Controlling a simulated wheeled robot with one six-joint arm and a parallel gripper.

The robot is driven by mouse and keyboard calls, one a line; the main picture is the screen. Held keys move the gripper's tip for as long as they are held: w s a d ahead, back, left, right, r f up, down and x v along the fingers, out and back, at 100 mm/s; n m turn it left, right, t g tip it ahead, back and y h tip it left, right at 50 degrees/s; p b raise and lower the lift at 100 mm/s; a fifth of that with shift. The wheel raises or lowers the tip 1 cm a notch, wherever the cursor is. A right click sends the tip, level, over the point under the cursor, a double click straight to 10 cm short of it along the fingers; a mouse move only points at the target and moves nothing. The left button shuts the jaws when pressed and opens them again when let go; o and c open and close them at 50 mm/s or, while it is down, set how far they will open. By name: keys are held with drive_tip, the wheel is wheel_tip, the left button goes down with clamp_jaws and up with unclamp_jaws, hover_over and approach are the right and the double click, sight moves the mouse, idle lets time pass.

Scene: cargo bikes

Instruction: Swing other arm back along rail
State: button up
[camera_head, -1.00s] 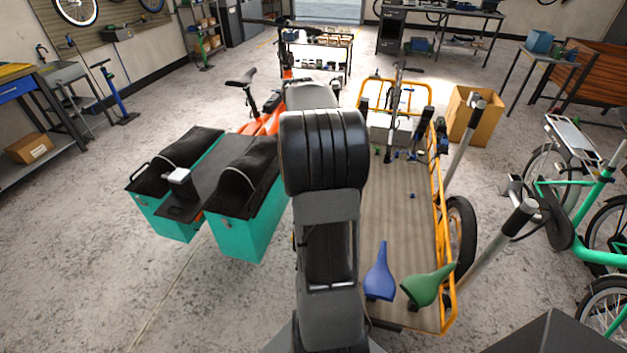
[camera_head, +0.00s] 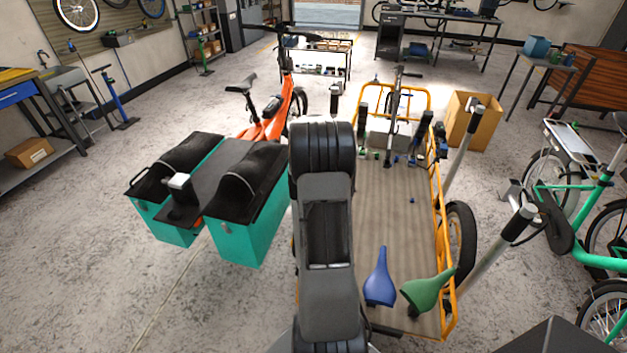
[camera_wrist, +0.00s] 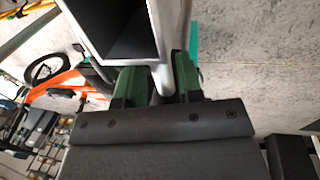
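In the wrist view my gripper (camera_wrist: 162,88) has two green-padded fingers, a narrow gap apart. A thin silver bar (camera_wrist: 163,78) lies between them. I cannot tell whether both pads touch it. A square silver frame or tube (camera_wrist: 113,28) with a dark inside is right beside it, above the fingers. Which part is the other arm, and which the rail, is not clear. In the head view my own arm hides the gripper. Two posts with black tops, one farther back (camera_head: 464,140) and one nearer (camera_head: 503,245), stand at an angle on the right.
An orange bike (camera_head: 270,122) and teal boxes with black lids (camera_head: 243,232) stand left of my arm. The yellow-framed cargo bed (camera_head: 388,215) on the right carries blue (camera_head: 380,280) and green (camera_head: 428,290) saddles. A cardboard box (camera_head: 470,122) is behind.

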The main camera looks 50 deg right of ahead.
drive_tip(key=shift+f, duration=0.35)
clamp_jaws()
